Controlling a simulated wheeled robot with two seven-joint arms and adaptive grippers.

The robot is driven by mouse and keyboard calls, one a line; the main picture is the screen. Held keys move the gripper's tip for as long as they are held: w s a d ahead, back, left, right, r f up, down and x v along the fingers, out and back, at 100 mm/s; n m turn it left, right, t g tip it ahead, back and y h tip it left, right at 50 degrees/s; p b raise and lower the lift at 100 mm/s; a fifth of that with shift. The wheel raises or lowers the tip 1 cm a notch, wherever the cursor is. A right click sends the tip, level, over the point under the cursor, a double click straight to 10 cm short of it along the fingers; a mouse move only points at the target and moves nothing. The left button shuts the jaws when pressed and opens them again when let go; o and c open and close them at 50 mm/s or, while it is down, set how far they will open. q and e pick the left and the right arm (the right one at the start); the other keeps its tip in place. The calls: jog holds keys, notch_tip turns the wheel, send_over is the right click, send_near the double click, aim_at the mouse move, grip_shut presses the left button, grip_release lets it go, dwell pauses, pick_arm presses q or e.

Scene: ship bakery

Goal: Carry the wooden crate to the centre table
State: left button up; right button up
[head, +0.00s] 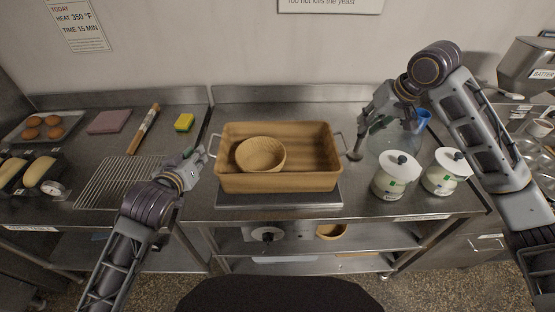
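The wooden crate (310,180) is a tan rectangular box with a metal handle at each end. It sits upright on a flat grey plate on the steel counter, in the middle of the head view. A round wicker basket (260,155) is inside its left half. My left gripper (197,157) is just left of the crate, close to the left handle (212,145); its finger gap is too small to read. My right gripper (382,137) is right of the crate with its fingers spread, one fingertip low beside the right handle (341,139). I see no clear grip on either handle.
Two white lidded jars (396,176) and a glass jar (393,143) stand right of the crate, near my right arm. A cooling rack (118,180), rolling pin (144,129) and sponge (184,122) lie on the left. A wall rises behind the counter.

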aim_at(210, 141)
pick_arm(q)
jog(key=shift+w+f, duration=0.1)
jog(key=shift+w, duration=0.05)
pick_arm(e)
jog(key=shift+w+f, duration=0.1)
jog(key=shift+f, duration=0.05)
